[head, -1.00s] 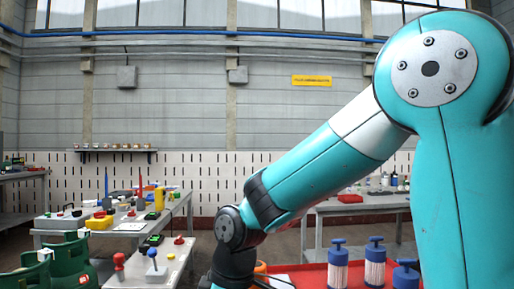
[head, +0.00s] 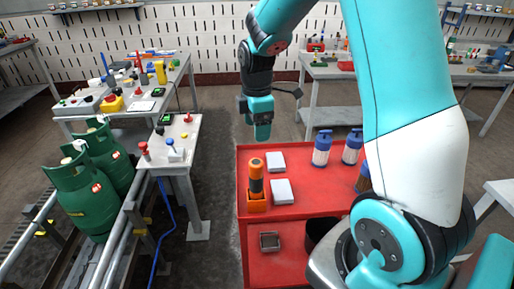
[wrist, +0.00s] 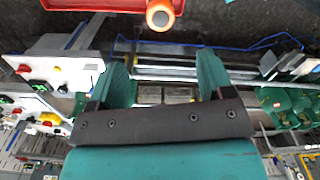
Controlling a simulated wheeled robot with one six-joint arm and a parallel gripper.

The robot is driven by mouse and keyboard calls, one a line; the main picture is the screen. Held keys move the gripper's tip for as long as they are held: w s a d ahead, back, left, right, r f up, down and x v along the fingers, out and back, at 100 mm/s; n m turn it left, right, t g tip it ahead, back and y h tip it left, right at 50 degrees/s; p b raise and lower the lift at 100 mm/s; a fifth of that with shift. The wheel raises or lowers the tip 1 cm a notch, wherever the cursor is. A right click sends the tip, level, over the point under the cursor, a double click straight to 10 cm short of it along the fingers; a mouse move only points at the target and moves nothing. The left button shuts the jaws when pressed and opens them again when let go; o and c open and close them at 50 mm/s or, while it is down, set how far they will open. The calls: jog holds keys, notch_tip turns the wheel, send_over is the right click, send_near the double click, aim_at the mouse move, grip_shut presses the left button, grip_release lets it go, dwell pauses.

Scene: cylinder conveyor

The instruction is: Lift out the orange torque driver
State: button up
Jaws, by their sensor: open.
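The orange torque driver (head: 256,178), with a dark band around its middle, stands upright in an orange holder (head: 257,202) at the left edge of the red cart. In the wrist view the round end of the driver (wrist: 160,15) shows at the top edge, partly cut off. My gripper (head: 262,134) hangs pointing down, above and beyond the driver and apart from it. In the wrist view my gripper (wrist: 164,72) has its two teal fingers spread wide with nothing between them. The lower part of the driver is hidden in the holder.
The red cart top (head: 310,188) also bears white boxes (head: 282,191) and several blue-capped cylinders (head: 321,148). A button console (head: 175,148) and green gas bottles (head: 85,195) on a conveyor stand to the left. Open floor lies between console and cart.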

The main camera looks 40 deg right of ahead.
aim_at(257, 162)
notch_tip(257, 162, down, 15)
jog(key=shift+r+p, duration=0.1)
jog(key=shift+p, duration=0.8)
